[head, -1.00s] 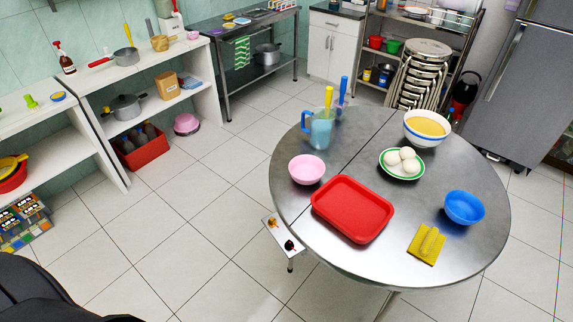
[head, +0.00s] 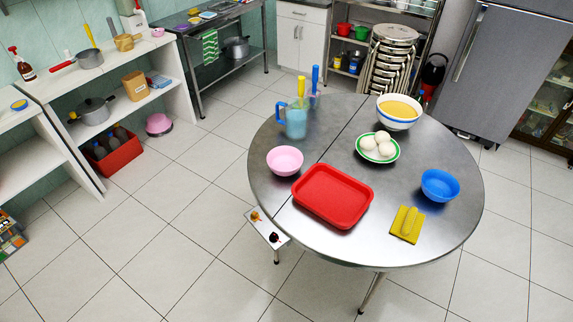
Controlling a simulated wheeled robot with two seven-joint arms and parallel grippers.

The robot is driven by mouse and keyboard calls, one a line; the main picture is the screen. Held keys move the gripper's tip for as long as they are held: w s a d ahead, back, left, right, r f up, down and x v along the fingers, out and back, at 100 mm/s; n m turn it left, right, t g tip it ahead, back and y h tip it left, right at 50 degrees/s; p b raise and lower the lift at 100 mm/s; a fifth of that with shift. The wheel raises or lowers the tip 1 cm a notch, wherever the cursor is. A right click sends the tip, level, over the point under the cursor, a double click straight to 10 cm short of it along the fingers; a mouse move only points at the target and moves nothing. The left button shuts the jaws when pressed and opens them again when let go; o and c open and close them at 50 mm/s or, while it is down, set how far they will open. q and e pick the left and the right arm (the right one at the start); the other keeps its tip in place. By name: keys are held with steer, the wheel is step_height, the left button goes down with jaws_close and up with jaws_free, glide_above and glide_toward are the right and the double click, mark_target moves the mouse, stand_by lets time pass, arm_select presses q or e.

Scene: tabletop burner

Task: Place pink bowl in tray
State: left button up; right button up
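The pink bowl (head: 285,160) stands upright on the round metal table (head: 300,237), near its left edge. The red rectangular tray (head: 332,196) lies on the table just to the right of and nearer than the bowl. The tray is empty. The bowl is outside the tray, close to its upper left corner. Neither of my grippers shows in the head view.
A blue jug (head: 296,120) stands behind the pink bowl. A plate (head: 377,148) with white round buns, a bowl of yellow content (head: 398,112), a blue bowl (head: 440,185) and a yellow scraper (head: 407,224) are also on the table.

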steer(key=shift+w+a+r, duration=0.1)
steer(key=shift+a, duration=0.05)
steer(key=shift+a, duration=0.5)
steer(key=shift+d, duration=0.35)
